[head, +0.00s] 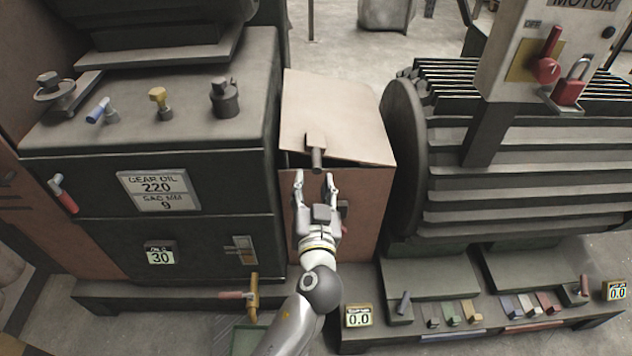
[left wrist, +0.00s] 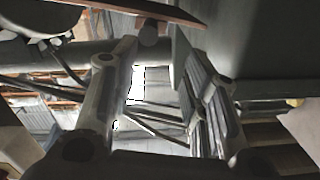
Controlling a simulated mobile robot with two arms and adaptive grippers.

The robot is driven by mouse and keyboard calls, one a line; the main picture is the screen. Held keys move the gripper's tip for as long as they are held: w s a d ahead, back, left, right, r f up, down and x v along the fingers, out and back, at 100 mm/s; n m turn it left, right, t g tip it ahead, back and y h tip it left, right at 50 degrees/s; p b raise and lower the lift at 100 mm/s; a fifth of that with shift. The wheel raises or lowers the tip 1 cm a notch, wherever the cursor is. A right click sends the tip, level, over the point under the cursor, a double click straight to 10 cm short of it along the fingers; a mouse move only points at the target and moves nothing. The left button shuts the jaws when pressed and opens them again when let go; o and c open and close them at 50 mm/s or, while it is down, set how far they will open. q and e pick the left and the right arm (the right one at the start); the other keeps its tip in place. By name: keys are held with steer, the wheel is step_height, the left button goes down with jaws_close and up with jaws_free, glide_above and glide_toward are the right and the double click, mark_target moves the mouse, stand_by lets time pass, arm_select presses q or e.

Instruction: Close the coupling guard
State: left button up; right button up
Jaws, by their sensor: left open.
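The coupling guard is a brown box (head: 365,215) between the gearbox and the motor. Its tan lid (head: 335,100) lies over the top, with a dark gap under its front edge, so it is not flush. A dark handle (head: 316,155) sticks out from the lid's front edge. My left gripper (head: 315,180) is open in front of the box, its fingertips on either side just below the handle's end. I cannot tell whether they touch it. The left wrist view shows the open fingers (left wrist: 165,85) and the brown lid edge (left wrist: 165,10) above. My right gripper is not in view.
The dark gearbox (head: 190,155) stands close on the left, with several fittings on top. The ribbed motor (head: 510,185) stands close on the right. A yellow-handled valve (head: 254,298) and a small display (head: 358,316) are low in front.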

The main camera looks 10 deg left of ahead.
mark_target(316, 162)
arm_select(q)
steer(key=shift+t, duration=0.3)
steer(key=w, duration=0.3)
steer(key=w+f+b, duration=0.1)
steer(key=w, duration=0.2)
steer(key=w+f, duration=0.1)
steer(key=w, duration=0.1)
steer(key=shift+w+a, duration=0.25)
steer(key=shift+w, duration=0.15)
steer(key=shift+w+a, duration=0.1)
steer(key=shift+w, duration=0.5)
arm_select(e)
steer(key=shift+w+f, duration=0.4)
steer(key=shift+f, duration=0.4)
arm_select(q)
steer(key=shift+c, duration=0.3)
jaws_close()
